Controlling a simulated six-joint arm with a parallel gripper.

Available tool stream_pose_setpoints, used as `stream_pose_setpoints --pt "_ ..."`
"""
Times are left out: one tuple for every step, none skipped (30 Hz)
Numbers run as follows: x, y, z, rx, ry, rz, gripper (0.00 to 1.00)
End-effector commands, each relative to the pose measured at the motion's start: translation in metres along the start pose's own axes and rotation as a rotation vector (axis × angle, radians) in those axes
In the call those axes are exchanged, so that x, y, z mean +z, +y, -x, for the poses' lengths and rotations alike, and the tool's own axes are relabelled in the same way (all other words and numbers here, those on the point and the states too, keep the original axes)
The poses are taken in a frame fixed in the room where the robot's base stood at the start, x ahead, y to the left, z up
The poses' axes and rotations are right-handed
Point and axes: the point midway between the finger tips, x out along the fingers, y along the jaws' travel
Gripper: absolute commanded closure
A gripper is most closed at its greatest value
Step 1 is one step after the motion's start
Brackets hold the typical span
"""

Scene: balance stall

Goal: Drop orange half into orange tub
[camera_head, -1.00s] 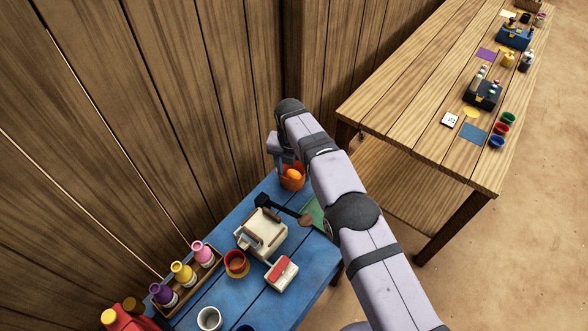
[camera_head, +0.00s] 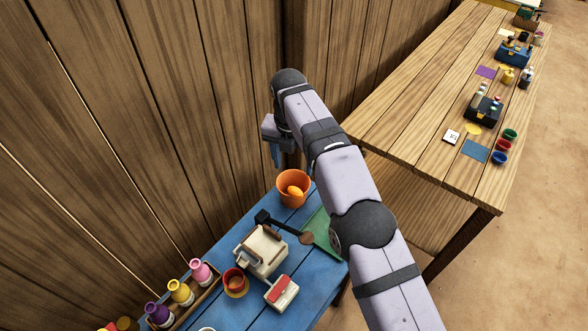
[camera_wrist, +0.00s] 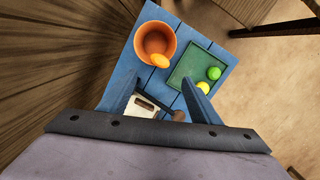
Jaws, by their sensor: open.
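The orange tub (camera_head: 283,200) stands at the far end of the blue table, near the plank wall. The orange half (camera_head: 295,191) is at the tub's near side and overlaps its rim line in the picture. In the wrist view the orange half (camera_wrist: 160,61) lies at the lower edge of the tub (camera_wrist: 139,43). I cannot tell whether it is fully inside or leaning on the rim. My gripper (camera_head: 277,158) is above and slightly left of the tub in the head view. In the wrist view its blue fingers (camera_wrist: 162,82) are spread apart with nothing between them.
A green tray (camera_wrist: 188,68) beside the tub holds a green (camera_wrist: 214,73) and a yellow piece (camera_wrist: 203,88). A cream device (camera_head: 262,252) with a dark arm stands nearer. The plank wall (camera_head: 150,120) is close on the left. A wooden table (camera_head: 400,120) stands right.

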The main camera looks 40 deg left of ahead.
Motion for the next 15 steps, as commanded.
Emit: stream_pose_setpoints --pt "0.0 0.0 0.002 0.001 -0.001 0.001 0.42" --pt "0.0 0.0 0.003 0.001 -0.001 0.001 0.42" --pt "0.0 0.0 0.004 0.001 -0.001 0.0 0.42" --pt "0.0 0.0 0.004 0.001 -0.001 0.001 0.42" --pt "0.0 0.0 0.004 0.001 -0.001 0.0 0.42" --pt "0.0 0.0 0.004 0.001 -0.001 0.001 0.42" --pt "0.0 0.0 0.004 0.001 -0.001 0.0 0.42" --pt "0.0 0.0 0.004 0.001 -0.001 0.0 0.42" --pt "0.0 -0.001 0.004 0.0 -0.001 -0.004 0.42" --pt "0.001 -0.002 0.005 0.0 0.0 -0.01 0.42" --pt "0.002 -0.004 0.005 -0.001 0.0 -0.02 0.42" --pt "0.004 -0.008 0.006 -0.001 0.001 -0.041 0.42" --pt "0.005 -0.011 0.006 -0.002 0.002 -0.062 0.42" --pt "0.007 -0.016 0.007 -0.004 0.003 -0.09 0.42" --pt "0.011 -0.025 0.008 -0.005 0.004 -0.138 0.42"
